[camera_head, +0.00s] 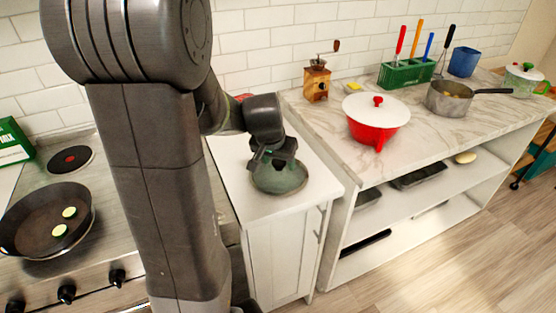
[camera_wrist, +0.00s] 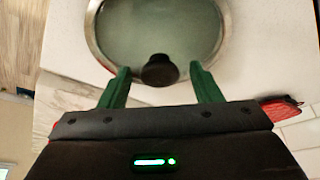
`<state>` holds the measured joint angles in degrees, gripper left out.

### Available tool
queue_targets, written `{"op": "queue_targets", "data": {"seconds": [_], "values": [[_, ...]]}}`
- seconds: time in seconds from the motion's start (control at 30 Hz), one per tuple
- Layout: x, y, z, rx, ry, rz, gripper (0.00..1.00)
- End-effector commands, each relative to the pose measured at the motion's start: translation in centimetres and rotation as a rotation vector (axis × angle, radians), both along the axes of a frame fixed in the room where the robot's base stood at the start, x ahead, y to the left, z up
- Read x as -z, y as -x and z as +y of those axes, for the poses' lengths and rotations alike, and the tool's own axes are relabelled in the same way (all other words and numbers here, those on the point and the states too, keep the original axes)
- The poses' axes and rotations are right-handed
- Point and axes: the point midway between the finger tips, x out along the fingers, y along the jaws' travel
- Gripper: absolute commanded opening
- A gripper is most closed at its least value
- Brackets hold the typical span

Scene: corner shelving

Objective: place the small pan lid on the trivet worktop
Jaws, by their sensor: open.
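The small pan lid (camera_head: 283,182) is a round greenish glass lid with a pale metal rim and a black knob. It rests on the white cabinet top (camera_head: 240,203) between stove and shelving; it also shows in the wrist view (camera_wrist: 150,25). My gripper (camera_head: 270,160) is over the lid. In the wrist view its two green fingers (camera_wrist: 160,72) are apart, with the black knob (camera_wrist: 160,70) appearing between their tips. I cannot tell whether they touch it. No trivet is clearly identifiable; a red item (camera_wrist: 280,107) lies near the wall.
A stove with a dark pan (camera_head: 40,225) is at left. The marble worktop (camera_head: 335,140) at right holds a wooden grinder (camera_head: 316,82), a lidded red pot (camera_head: 378,125), a grey saucepan (camera_head: 450,100) and a green utensil holder (camera_head: 407,73). Open shelves lie below.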

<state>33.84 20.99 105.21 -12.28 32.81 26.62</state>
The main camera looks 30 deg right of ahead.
Motion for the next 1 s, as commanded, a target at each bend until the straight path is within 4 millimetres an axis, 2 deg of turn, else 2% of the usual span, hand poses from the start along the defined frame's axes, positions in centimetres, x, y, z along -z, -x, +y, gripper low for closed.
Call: {"op": "queue_targets", "data": {"seconds": [0.17, 0.6, 0.8, 1.0], "values": [[-1.8, 0.3, 0.5, 0.000, 0.003, -0.003, 0.58], [-9.2, 2.3, 2.9, -0.001, 0.002, -0.004, 0.58], [-11.0, 2.8, 3.5, 0.000, 0.000, -0.001, 0.58], [-11.3, 2.9, 3.6, 0.000, 0.000, 0.000, 0.58]]}}
